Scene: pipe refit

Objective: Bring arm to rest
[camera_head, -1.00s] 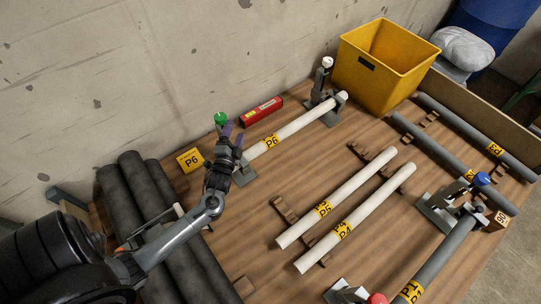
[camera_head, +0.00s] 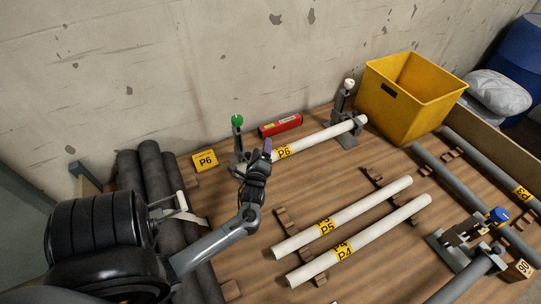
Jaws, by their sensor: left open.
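My left gripper (camera_head: 255,154) is open, with dark purple-tipped fingers. It is in front of the left end of the white pipe P6 (camera_head: 325,135) and hides part of that end. I see nothing between its fingers; whether it touches the pipe I cannot tell. The pipe lies between a left clamp with a green knob (camera_head: 237,120) and a right clamp with a white knob (camera_head: 348,84). My left arm comes in from the lower left. My right gripper is not in view.
A yellow P6 sign (camera_head: 205,160) and a red tool (camera_head: 280,125) stand near the wall. Dark pipes (camera_head: 155,175) lie at left. White pipes P5 (camera_head: 350,214) and P4 (camera_head: 370,235) lie in front. A yellow bin (camera_head: 405,105) stands at back right. A blue-knobbed clamp (camera_head: 497,214) is at right.

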